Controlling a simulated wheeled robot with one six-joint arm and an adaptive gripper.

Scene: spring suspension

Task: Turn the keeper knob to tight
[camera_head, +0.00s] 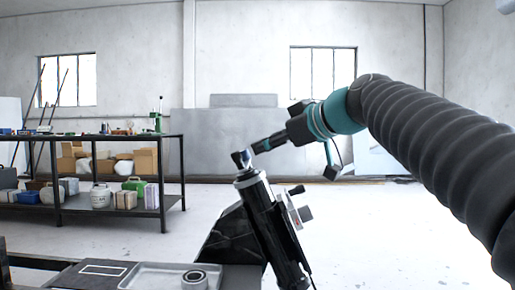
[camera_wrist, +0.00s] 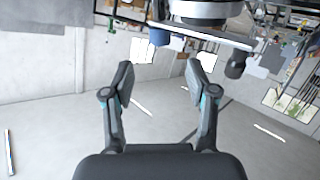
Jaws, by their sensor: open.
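A black strut stand (camera_head: 262,215) leans in the middle of the head view, with a metal eye (camera_head: 242,159) at its top. On its right side are a small dark knob (camera_head: 297,190) and a grey block-like knob (camera_head: 306,213); I cannot tell which is the keeper knob. My gripper (camera_head: 258,147) is close beside the top eye. In the wrist view my gripper (camera_wrist: 161,74) is open with nothing between its fingers. Beyond the fingertips are a metal plate (camera_wrist: 205,36), a blue cylinder (camera_wrist: 159,37) and a dark knob-like part (camera_wrist: 236,65). The knob's setting is not readable.
A grey tray (camera_head: 145,277) at the front left holds a metal ring (camera_head: 195,280). A black shelf rack (camera_head: 110,137) with boxes and tools stands at the back left. The floor (camera_head: 375,230) right of the stand is clear.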

